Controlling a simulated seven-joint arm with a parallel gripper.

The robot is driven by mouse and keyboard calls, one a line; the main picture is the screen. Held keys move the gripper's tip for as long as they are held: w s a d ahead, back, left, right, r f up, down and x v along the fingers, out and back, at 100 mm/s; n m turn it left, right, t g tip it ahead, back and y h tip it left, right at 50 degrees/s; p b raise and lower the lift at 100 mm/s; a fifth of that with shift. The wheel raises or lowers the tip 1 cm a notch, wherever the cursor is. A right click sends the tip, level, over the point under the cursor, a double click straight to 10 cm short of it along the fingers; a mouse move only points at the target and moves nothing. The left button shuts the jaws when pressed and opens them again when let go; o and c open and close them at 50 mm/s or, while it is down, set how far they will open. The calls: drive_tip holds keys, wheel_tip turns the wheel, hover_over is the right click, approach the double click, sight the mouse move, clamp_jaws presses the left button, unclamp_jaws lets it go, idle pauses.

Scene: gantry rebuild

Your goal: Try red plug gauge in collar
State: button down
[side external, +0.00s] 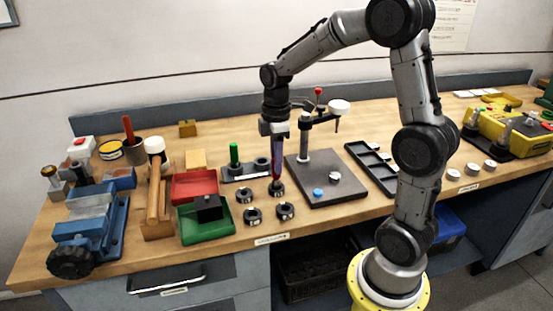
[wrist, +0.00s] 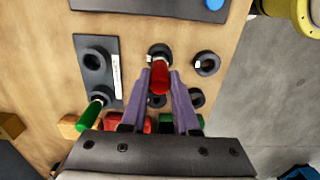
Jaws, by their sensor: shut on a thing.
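My gripper (side external: 277,174) points straight down and is shut on the red plug gauge (wrist: 158,80), between its two purple fingers. The gauge's red handle faces the wrist camera. Its lower end is at a dark collar (side external: 277,189) on the bench, which also shows behind the gauge in the wrist view (wrist: 152,51). I cannot tell whether the tip is inside the bore or just above it.
Several other collars (side external: 286,211) lie close by on the bench. A red tray (side external: 194,180) and a green tray (side external: 188,229) holding a black block are to the left. A dark plate with a post stand (side external: 320,195) is close on the right.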

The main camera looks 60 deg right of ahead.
drive_tip(key=shift+f, duration=0.4)
idle(0.4)
drive_tip(key=shift+r, duration=0.1)
idle(0.3)
drive_tip(key=shift+r, duration=2.9)
